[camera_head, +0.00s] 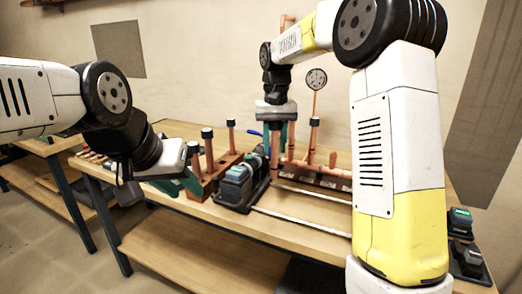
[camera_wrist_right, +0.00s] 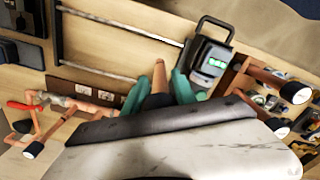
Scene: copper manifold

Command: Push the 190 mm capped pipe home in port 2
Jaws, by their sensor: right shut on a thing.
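My right gripper (camera_head: 277,125) is above the bench near the copper manifold (camera_head: 300,163). It is shut on a black-capped copper pipe (camera_head: 275,155), held roughly upright. In the right wrist view, the pipe (camera_wrist_right: 159,77) is between the teal fingers of the right gripper (camera_wrist_right: 158,92); its bare end shows against the bench, apart from the manifold (camera_wrist_right: 75,104). Port 2 cannot be made out. My left gripper (camera_head: 180,183) is low at the bench's front left, beside the pipe rack (camera_head: 222,172); its finger gap is unclear.
Several black-capped pipes (camera_head: 208,150) stand in the rack. A dark device with a lit screen (camera_wrist_right: 208,65) stands between rack and manifold. A gauge (camera_head: 316,78) rises behind the manifold. Metal rails (camera_head: 300,220) lie along the front of the bench (camera_head: 205,208).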

